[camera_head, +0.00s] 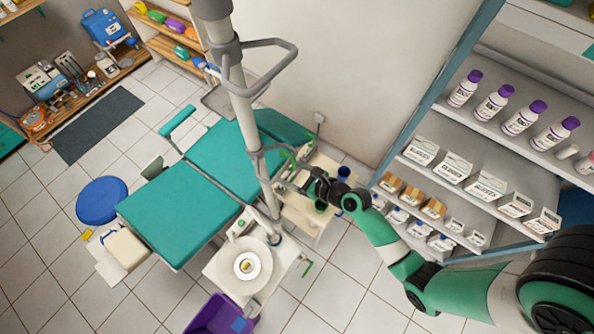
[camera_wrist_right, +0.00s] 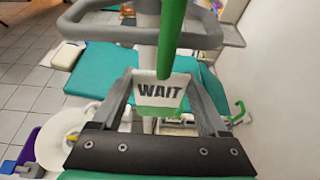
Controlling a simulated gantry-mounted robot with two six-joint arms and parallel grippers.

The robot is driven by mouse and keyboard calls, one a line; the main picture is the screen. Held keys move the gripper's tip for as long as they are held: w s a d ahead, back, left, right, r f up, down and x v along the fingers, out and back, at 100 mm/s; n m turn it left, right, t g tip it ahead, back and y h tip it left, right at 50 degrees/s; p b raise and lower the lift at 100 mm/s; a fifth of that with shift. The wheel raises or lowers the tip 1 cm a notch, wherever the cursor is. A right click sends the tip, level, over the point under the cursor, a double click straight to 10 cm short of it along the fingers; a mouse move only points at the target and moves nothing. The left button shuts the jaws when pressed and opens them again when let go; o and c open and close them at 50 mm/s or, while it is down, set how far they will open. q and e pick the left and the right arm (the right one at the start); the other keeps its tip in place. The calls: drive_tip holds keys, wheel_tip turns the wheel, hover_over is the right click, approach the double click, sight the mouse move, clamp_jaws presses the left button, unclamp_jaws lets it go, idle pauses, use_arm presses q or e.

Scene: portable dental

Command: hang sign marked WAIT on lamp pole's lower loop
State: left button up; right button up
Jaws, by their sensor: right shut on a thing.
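The WAIT sign (camera_wrist_right: 160,92) is a small white plate with black letters and a green lower edge, held between the fingers of my right gripper (camera_wrist_right: 160,88). A green strip (camera_wrist_right: 172,40) rises from it and crosses in front of a grey loop (camera_wrist_right: 95,28); I cannot tell whether they touch. The lamp pole (camera_head: 238,100) is light grey, with an upper loop (camera_head: 286,62) and a lower loop (camera_head: 262,149). In the head view my right gripper (camera_head: 301,180) is beside the pole, just below the lower loop; the sign is not clearly readable there. My left gripper is out of view.
A teal dental chair (camera_head: 183,205) lies left of the pole. A white unit with a round basin (camera_head: 245,265) stands near its foot. Shelves of bottles and boxes (camera_head: 485,135) stand at the right. A blue stool (camera_head: 101,200) and purple bin (camera_head: 215,315) are on the floor.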

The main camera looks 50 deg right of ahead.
drive_tip(key=shift+f+b, duration=0.9)
drive_tip(key=shift+f, duration=0.5)
drive_tip(key=o, duration=1.2)
drive_tip(key=shift+o, duration=0.2)
drive_tip(key=shift+s, duration=0.1)
drive_tip(key=v, duration=1.1)
drive_tip(key=shift+s+r+p, duration=0.2)
drive_tip(key=shift+s+p, duration=0.05)
drive_tip(key=shift+p, duration=0.2)
